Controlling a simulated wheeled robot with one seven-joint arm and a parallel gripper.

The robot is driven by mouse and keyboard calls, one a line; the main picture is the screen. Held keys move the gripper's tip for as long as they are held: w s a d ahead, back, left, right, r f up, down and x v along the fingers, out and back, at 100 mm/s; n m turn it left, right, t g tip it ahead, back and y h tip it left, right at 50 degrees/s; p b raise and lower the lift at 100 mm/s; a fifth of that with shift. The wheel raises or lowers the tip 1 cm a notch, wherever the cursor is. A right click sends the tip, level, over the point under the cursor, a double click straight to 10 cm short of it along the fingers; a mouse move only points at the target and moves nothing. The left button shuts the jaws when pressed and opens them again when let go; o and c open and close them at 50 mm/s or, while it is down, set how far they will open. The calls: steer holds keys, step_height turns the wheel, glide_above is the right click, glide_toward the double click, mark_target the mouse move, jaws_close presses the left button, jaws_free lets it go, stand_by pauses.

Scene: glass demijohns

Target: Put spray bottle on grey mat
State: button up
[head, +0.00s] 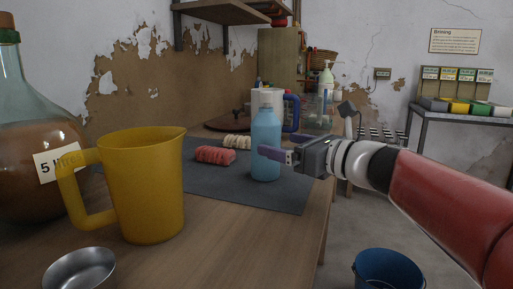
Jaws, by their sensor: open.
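The spray bottle, a light blue bottle (265,151), stands upright on the grey mat (230,191), near its right part. Its base appears to rest on the mat. My gripper (275,151) reaches in from the right at the bottle's mid-height.
A yellow jug (148,190), a large glass demijohn (30,120) and a metal bowl (79,269) stand at left. A blue handle (292,112) shows behind the bottle. A blue bucket (388,270) stands on the floor.

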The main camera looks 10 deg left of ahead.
mark_target(260, 138)
steer(key=shift+w+a+m, duration=0.3)
steer(key=shift+w+a, duration=0.05)
steer(key=shift+w, duration=0.2)
steer(key=x, duration=0.7)
steer(key=shift+f+p, duration=0.2)
steer(key=shift+p, duration=0.1)
steer(key=shift+d, duration=0.1)
steer(key=shift+c, duration=0.2)
steer(key=c, duration=1.2)
steer(key=shift+r, duration=0.1)
steer(key=shift+c, duration=1.4)
